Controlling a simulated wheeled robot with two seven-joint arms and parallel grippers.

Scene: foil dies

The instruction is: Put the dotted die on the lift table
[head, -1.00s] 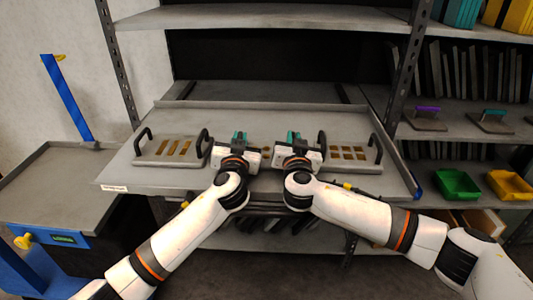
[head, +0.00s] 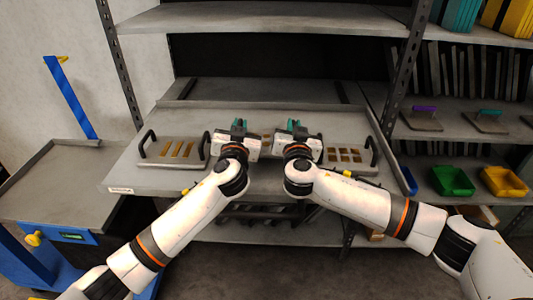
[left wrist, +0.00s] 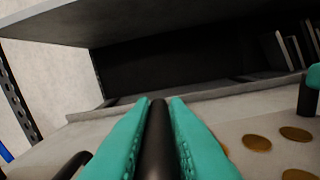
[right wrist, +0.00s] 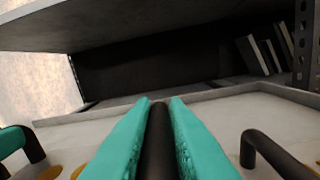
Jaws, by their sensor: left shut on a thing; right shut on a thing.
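The dotted die (head: 267,142) is the middle die over the grey pull-out shelf; its round gold dots (left wrist: 257,143) show in the left wrist view. My left gripper (head: 239,125) is shut on its left black handle (left wrist: 157,140). My right gripper (head: 291,125) is shut on its right black handle (right wrist: 158,140). My arms and grippers hide most of the die; I cannot tell clearly whether it is clear of the shelf. The lift table (head: 62,187), grey-topped with a blue frame, stands at the left, its visible top empty.
A die with slanted gold bars (head: 178,150) lies close on the left, and a die with gold rectangles (head: 345,154) close on the right, both with upright black handles. The pull-out shelf (head: 160,183) is below a fixed upper shelf (head: 270,20). A rack post (head: 118,65) stands at the left.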

